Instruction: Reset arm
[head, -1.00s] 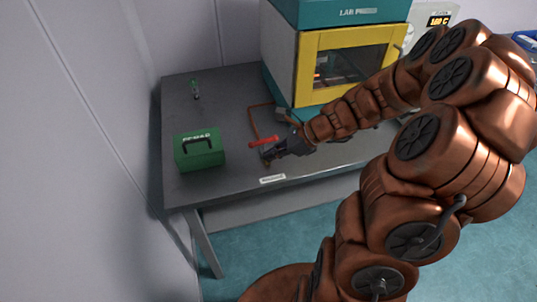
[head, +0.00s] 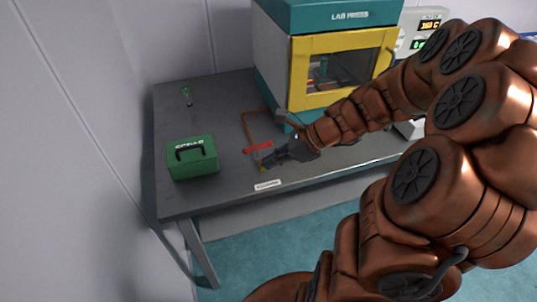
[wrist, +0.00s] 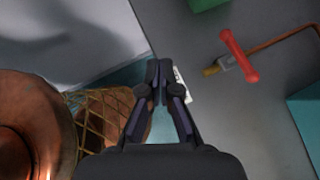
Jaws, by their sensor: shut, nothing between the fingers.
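My copper-coloured arm reaches in from the right in the head view. My dark gripper (head: 267,161) is over the front part of the grey table (head: 222,112). In the wrist view my gripper (wrist: 158,66) has its fingers together with nothing between them. A red handle (head: 257,148) on a copper pipe (head: 247,125) lies just beyond the fingertips in the head view. In the wrist view the red handle (wrist: 240,58) is to the right of the fingers, apart from them.
A teal and yellow lab press (head: 342,68) stands at the back of the table. A green box (head: 192,158) with a black handle is at the left. A small green-topped item (head: 187,96) stands behind it. A white label (head: 267,185) is on the front edge. Walls close in at left.

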